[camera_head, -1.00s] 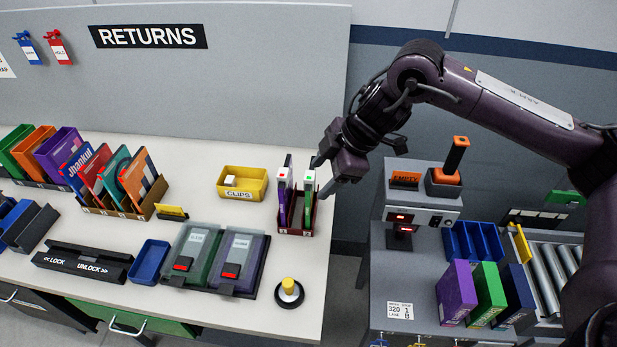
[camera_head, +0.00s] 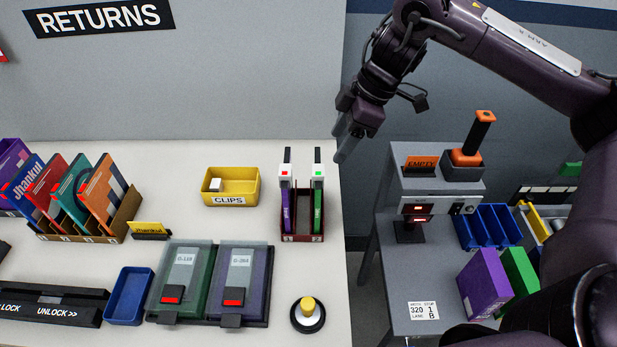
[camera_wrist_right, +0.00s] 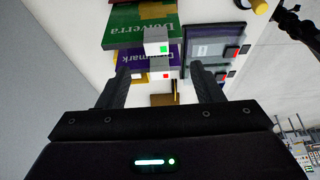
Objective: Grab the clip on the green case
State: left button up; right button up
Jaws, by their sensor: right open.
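A slim green case (camera_head: 318,211) stands upright on the right side of a small dark red rack (camera_head: 302,239). A white clip (camera_head: 318,172) with a green light sits on its top; it also shows in the right wrist view (camera_wrist_right: 156,43). A purple case (camera_head: 286,212) stands beside it with a white clip (camera_head: 285,173) with a red light. My right gripper (camera_head: 345,144) is open and empty, up and right of the clips in the head view. In the right wrist view its fingers (camera_wrist_right: 159,78) point toward both clips, touching neither. My left gripper is not in view.
A yellow CLIPS bin (camera_head: 222,198) stands left of the rack. Flat green (camera_head: 189,292) and purple (camera_head: 240,292) cases with red-marked latches lie in front, beside a yellow-topped knob (camera_head: 307,315). A grey stand (camera_head: 410,274) is at the right, past the table edge.

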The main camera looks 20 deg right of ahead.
aim_at(319, 171)
jog(key=x, duration=0.1)
jog(key=b+x, duration=0.1)
jog(key=x, duration=0.1)
jog(key=b+x, duration=0.1)
jog(key=shift+w+f, duration=0.25)
jog(key=shift+w, duration=0.05)
jog(key=x, duration=0.4)
jog(key=shift+w+a+f, duration=0.1)
jog(key=shift+w, duration=0.05)
jog(key=c, duration=1.1)
jog(key=shift+o, duration=0.2)
